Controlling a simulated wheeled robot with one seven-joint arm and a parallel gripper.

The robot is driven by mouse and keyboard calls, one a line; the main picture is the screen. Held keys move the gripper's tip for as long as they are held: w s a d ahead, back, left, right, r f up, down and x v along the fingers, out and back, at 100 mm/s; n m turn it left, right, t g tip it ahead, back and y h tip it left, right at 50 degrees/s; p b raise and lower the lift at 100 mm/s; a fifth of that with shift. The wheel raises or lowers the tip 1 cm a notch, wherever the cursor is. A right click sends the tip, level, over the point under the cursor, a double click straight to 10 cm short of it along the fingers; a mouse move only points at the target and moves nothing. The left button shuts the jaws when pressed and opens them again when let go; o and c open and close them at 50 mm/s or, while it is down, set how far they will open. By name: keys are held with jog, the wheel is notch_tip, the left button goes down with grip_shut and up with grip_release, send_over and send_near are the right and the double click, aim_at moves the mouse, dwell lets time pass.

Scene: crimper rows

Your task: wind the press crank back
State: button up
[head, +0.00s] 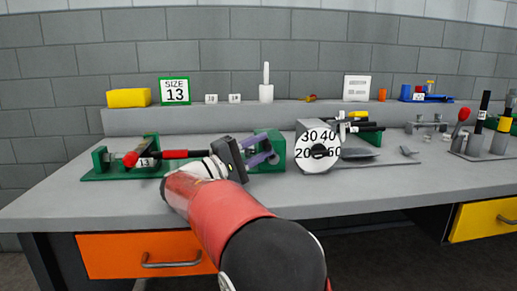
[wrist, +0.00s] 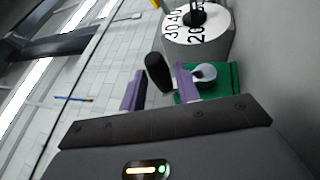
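The green press block (head: 276,150) stands on the bench left of the dial drum; it also shows in the wrist view (wrist: 222,80). In the wrist view the press crank has a black knob (wrist: 158,72) and a round grey hub (wrist: 205,71) on the block. My gripper (head: 258,151) is at the block with its purple fingers spread apart. In the wrist view my gripper (wrist: 160,88) has the knob between its fingers, nearer the right one, with a gap on the left. The gripper looks open. In the head view the gripper hides the crank.
The dial drum (head: 317,150) with numbers stands close right of the press. At left, a green fixture (head: 102,163) holds a red-handled tool (head: 174,155) by a 13 tag. A SIZE 13 sign (head: 174,91) and a yellow block (head: 128,97) stand on the back ledge.

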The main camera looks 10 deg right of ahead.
jog(key=s+a, duration=0.1)
jog(key=a, duration=0.3)
jog(key=s+a, duration=0.2)
jog(key=a, duration=0.2)
jog(key=s+a, duration=0.1)
jog(key=a, duration=0.3)
jog(key=shift+s+a+f, duration=0.15)
jog(key=shift+s+f, duration=0.05)
jog(key=shift+s, duration=0.2)
